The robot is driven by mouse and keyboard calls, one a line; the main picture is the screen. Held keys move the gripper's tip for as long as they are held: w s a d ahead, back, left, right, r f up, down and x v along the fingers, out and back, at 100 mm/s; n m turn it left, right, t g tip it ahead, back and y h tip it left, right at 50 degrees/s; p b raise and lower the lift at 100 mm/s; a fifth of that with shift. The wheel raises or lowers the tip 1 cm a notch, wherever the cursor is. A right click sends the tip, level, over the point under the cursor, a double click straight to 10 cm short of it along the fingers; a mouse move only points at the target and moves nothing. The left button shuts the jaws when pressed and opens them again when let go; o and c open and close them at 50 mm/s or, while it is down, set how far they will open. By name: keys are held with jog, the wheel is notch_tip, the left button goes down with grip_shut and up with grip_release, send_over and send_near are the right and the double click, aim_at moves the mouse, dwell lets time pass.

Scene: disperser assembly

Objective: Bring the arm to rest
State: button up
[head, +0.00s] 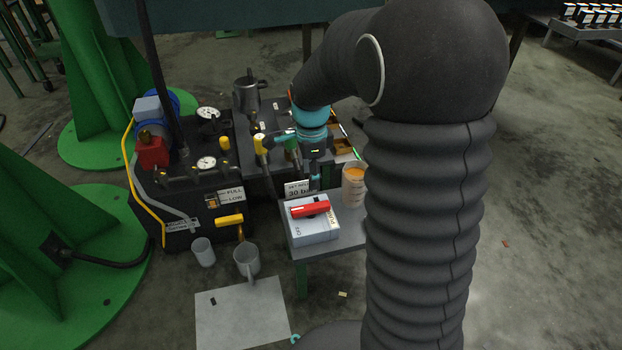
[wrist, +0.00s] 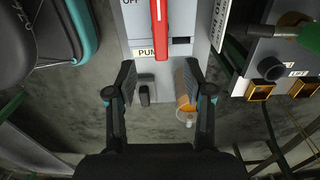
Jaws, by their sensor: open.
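My gripper (head: 316,180) hangs at the end of my arm, over the small table behind the grey pump switch box. In the wrist view my gripper (wrist: 160,78) has its two dark fingers spread wide, with nothing held between them. The pump switch box (head: 318,230) carries a red switch handle (head: 310,207). In the wrist view the red handle (wrist: 158,22) lies beyond the fingertips and apart from them. Part of my gripper is hard to make out in the head view against the dark machine.
A beaker of orange liquid (head: 353,185) stands close to my gripper, right of the box. The dark machine (head: 190,215) with gauges and yellow-handled valves is left. Two cups (head: 203,252) (head: 247,260) stand near a white sheet (head: 240,318). Floor at right is open.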

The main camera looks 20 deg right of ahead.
dwell(0.5)
jog(key=s+r+n+t+p, duration=0.1)
jog(key=s+r+n+t, duration=0.1)
jog(key=s+r+n, duration=0.6)
jog(key=s+r+n+t+p, duration=0.2)
jog(key=s+r+n, duration=0.7)
jog(key=s, duration=0.6)
jog(key=shift+s+n+t, duration=0.2)
jog(key=shift+n+t, duration=0.4)
jog(key=shift+t, duration=0.2)
